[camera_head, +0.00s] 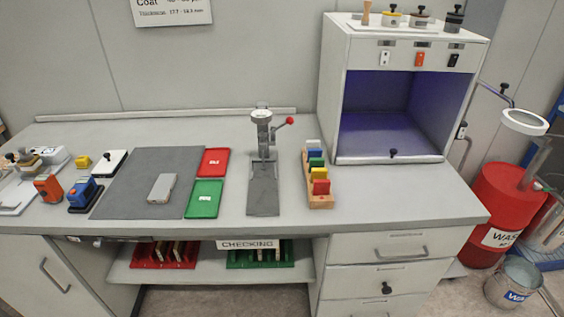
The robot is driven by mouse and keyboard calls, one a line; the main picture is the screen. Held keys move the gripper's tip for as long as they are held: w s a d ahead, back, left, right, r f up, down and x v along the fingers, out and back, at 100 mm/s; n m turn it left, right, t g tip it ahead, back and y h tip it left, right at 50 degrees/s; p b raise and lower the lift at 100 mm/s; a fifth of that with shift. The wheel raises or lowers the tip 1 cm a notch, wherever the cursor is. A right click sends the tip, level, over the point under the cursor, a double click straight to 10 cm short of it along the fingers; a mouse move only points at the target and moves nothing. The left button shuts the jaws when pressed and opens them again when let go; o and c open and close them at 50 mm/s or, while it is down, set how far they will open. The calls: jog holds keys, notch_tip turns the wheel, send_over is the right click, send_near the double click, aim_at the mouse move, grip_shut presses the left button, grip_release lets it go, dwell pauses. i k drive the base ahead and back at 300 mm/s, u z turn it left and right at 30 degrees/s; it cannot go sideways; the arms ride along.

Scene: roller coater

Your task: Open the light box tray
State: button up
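The light box (341,95) is a white cabinet on the right end of the bench. Its open front shows an empty interior lit purple-blue. Along its bottom front edge is a thin, light-coloured tray front (365,159) with a small black knob (393,153) near its middle. The tray front looks flush with the box, so the tray appears closed. My gripper and arm are not in view.
A rack of coloured blocks (319,197) stands left of the box, beside a press-like stand (263,150). Red (213,162) and green (204,199) trays lie further left. Drawers (392,281) sit below. A red waste drum (499,200) stands right of the bench.

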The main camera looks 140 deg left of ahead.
aim_at(364, 139)
jog(key=u, duration=2.7)
jog(key=k, duration=0.1)
jog(key=u, duration=1.6)
